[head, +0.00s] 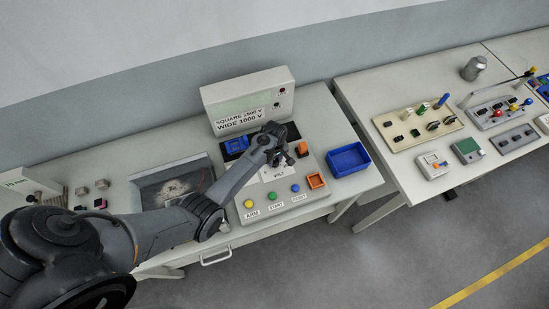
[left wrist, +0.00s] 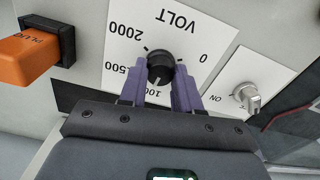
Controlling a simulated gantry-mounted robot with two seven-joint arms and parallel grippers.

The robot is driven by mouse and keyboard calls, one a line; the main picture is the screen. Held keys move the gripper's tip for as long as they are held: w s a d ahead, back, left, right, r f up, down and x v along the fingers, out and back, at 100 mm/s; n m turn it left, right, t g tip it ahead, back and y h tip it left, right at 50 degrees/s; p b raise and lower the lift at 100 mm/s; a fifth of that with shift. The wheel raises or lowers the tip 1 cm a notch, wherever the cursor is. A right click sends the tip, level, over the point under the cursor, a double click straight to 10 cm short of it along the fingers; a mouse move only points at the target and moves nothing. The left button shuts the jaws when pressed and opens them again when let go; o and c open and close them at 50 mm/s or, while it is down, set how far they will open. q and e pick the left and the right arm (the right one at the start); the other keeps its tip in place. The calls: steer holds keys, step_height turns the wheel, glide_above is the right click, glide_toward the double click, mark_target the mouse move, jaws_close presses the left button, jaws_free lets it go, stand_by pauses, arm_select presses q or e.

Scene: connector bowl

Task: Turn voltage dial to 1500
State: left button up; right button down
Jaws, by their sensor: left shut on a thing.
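The voltage dial (left wrist: 160,63) is a round black knob on a white plate marked VOLT, which shows upside down in the left wrist view. Around it I read 0, 2000 and partly covered numbers that look like 1500 and 1000. My left gripper (left wrist: 160,82) has its two purple fingers on either side of the knob and is shut on it. Which number the knob points to I cannot tell for certain. In the head view my left gripper (head: 284,157) is over the tester panel (head: 298,207) and hides the dial. My right gripper is not in view.
An orange plug (left wrist: 28,52) and an ON toggle switch (left wrist: 247,95) flank the dial plate. A sign (head: 240,120) reads SQUARE 1500 V, WIDE 1000 V. Yellow, green and blue buttons line the panel's front. A blue bin (head: 349,159) stands to the right.

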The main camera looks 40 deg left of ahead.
arm_select(q)
steer(key=shift+r+m+p, duration=0.2)
steer(key=shift+m+p, duration=0.55)
steer(key=shift+m, duration=0.45)
steer(key=m+p, duration=0.1)
steer(key=m, duration=0.1)
steer(key=shift+m, duration=0.4)
steer(key=m+p, duration=0.1)
steer(key=m, duration=0.2)
steer(key=shift+f, duration=0.1)
steer(key=shift+m+p, duration=0.35)
steer(key=shift+m, duration=0.85)
steer(key=o, duration=1.1)
steer(key=shift+c, duration=0.2)
